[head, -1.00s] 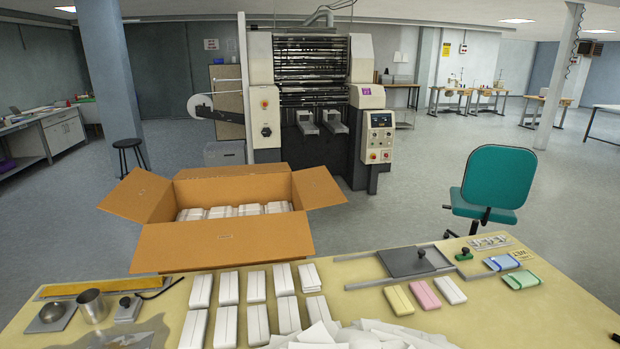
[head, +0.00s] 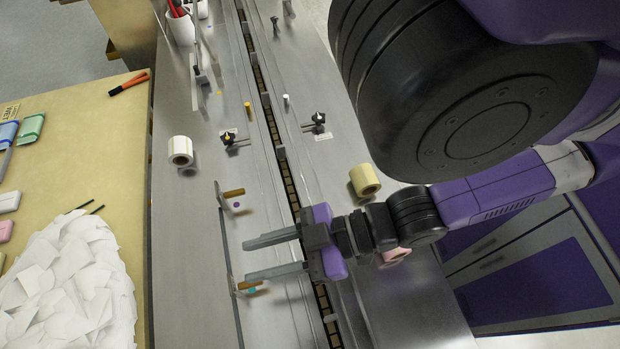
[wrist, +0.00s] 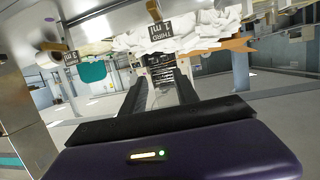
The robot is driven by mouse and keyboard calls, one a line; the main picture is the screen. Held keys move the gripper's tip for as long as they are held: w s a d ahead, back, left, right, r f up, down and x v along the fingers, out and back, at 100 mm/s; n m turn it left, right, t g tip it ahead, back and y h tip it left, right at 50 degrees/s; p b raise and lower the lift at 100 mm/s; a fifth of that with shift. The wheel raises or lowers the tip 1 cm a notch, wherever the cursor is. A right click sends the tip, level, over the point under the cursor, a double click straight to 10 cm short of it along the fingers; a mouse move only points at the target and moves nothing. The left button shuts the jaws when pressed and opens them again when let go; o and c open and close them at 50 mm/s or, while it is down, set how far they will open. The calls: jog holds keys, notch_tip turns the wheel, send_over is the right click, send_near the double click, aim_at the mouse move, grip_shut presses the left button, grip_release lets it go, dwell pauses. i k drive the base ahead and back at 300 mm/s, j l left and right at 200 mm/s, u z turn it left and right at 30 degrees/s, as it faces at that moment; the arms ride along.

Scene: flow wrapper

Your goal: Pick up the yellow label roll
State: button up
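The yellow label roll (head: 364,180) is a pale yellow cylinder with a hollow core. It lies on the steel surface right of the conveyor channel in the head view, near my arm's wrist. My gripper (head: 247,261) reaches left across the channel, with two grey fingers apart and nothing between them. The roll is beyond the gripper's body, off to the side and behind the fingertips, not touched by the fingers. In the wrist view the open fingers (wrist: 161,88) also show. A roll (wrist: 48,54) appears at upper left there; I cannot tell which one.
A white roll (head: 180,151) stands left of the channel. Small posts with knobs (head: 229,138) and upright brackets with wooden handles (head: 235,193) stand along the machine. A cup of tools (head: 180,27) is at the far end. A paper pile (head: 70,285) covers the table at left.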

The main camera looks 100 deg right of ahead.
aim_at(366, 181)
jog(key=k+z, duration=0.15)
jog(key=k, duration=0.8)
jog(key=k+l+z, duration=0.15)
jog(key=k, duration=0.8)
